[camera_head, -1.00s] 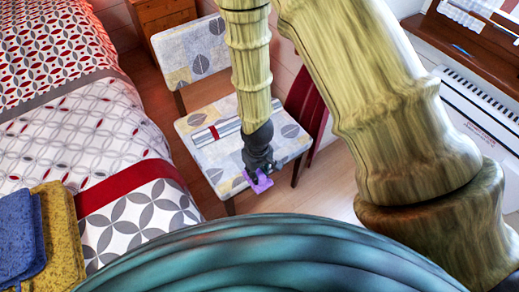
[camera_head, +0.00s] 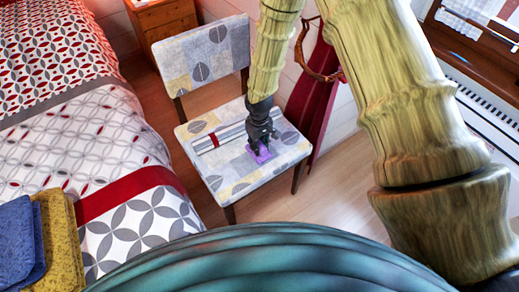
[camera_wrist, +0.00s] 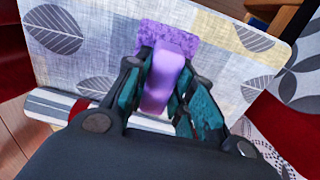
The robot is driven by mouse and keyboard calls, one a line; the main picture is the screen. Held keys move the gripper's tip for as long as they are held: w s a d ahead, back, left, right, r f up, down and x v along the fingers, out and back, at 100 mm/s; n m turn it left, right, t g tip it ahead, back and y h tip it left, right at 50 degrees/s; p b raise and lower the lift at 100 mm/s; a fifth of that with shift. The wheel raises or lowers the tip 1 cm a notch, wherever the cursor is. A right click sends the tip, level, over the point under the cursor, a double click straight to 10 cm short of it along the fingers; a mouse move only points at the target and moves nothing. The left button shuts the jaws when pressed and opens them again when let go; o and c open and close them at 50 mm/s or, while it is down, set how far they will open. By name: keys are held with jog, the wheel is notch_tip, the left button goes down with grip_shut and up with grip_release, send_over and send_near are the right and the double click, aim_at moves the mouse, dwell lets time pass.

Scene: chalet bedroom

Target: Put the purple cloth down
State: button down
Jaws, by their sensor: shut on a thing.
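The purple cloth (camera_head: 260,153) is at my gripper's tips, over the front part of the chair seat (camera_head: 225,178). In the wrist view the purple cloth (camera_wrist: 163,80) is pinched between the two fingers, with its wider, textured end spread beyond them against the seat. My gripper (camera_head: 259,146) points down and is shut on the cloth; it also shows in the wrist view (camera_wrist: 165,95). I cannot tell whether the cloth touches the seat or hangs just above it.
A striped grey and white item with a red band (camera_head: 212,140) lies on the seat to the left of the cloth. The bed (camera_head: 90,130) is at the left, with blue (camera_head: 20,240) and yellow (camera_head: 62,240) towels. A wooden cabinet (camera_head: 163,22) stands behind. Open floor (camera_head: 335,190) lies to the right.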

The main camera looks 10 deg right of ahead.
jog(key=shift+f, duration=1.6)
jog(key=shift+f, duration=0.15)
jog(key=c, duration=1.2)
grip_release()
